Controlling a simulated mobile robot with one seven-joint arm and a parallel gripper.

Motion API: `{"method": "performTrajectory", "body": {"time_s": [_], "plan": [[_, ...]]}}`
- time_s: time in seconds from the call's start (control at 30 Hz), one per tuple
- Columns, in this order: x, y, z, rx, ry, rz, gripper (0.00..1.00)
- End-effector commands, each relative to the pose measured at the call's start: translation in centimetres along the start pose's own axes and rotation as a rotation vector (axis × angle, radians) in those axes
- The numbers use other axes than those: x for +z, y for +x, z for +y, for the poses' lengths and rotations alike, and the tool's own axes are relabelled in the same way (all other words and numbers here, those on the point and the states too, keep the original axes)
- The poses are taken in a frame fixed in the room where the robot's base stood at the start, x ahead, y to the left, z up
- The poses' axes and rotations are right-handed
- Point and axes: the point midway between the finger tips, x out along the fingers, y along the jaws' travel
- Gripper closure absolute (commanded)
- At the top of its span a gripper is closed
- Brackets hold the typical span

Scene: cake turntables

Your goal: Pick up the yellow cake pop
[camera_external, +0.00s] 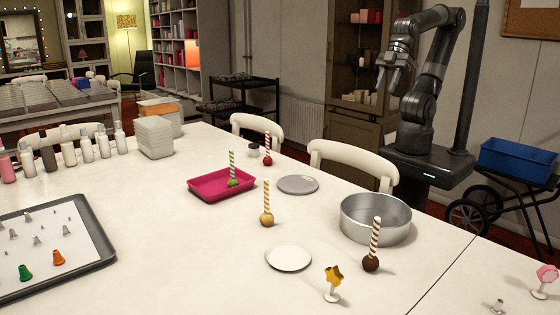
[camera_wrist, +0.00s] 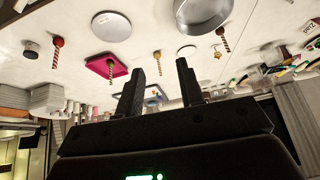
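The yellow cake pop (camera_external: 267,218) stands ball down on the white table, its striped stick pointing up, between the pink tray and the white plate. In the wrist view it (camera_wrist: 157,55) shows upside down, in line with the gap between my fingers. My gripper (camera_external: 387,86) is raised beyond the far side of the table, well away from the cake pop. Its two fingers (camera_wrist: 161,66) are apart with nothing held between them.
A pink tray (camera_external: 208,195) with a green cake pop (camera_external: 233,183), a red cake pop (camera_external: 267,160), a grey plate (camera_external: 297,184), a metal pan (camera_external: 375,235), a chocolate cake pop (camera_external: 371,263) and a white plate (camera_external: 289,257) surround it. Chairs (camera_external: 353,161) line the table's far edge.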

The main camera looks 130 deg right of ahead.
Motion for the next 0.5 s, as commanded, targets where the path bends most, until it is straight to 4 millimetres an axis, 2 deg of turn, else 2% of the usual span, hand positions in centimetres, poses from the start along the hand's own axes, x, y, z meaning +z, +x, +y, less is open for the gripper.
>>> {"method": "performTrajectory", "body": {"time_s": [0.2, 0.5], "plan": [[-6.6, 4.8, -0.8, -0.055, 0.070, 0.098, 0.65], [-14.6, 12.5, -0.9, -0.069, 0.187, 0.257, 0.65]]}}
